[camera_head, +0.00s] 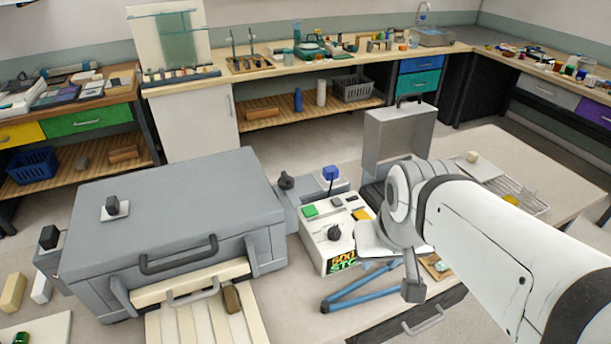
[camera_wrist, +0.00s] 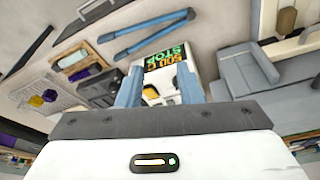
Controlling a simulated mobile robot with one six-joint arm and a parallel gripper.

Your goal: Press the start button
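A white control box (camera_head: 340,258) stands on the bench right of a large grey furnace-like box. Its top has a green button (camera_head: 310,211), a yellow button (camera_head: 361,214) and a dark knob (camera_head: 334,232). No start label can be read. Its front display (camera_head: 343,259) shows orange "500" and green letters; it also shows in the wrist view (camera_wrist: 165,57). My gripper (camera_wrist: 158,76) is open, its two blue fingers apart, with part of the control box seen between them. In the head view my wrist is right beside the box, and the fingertips cannot be made out.
The grey furnace-like box (camera_head: 175,215) stands left of the control box. Blue-handled tongs (camera_head: 360,288) lie in front of it. A blue-topped lever (camera_head: 330,174) rises behind it. An open grey case (camera_head: 398,135) stands behind my wrist. Some bench left of the tongs is clear.

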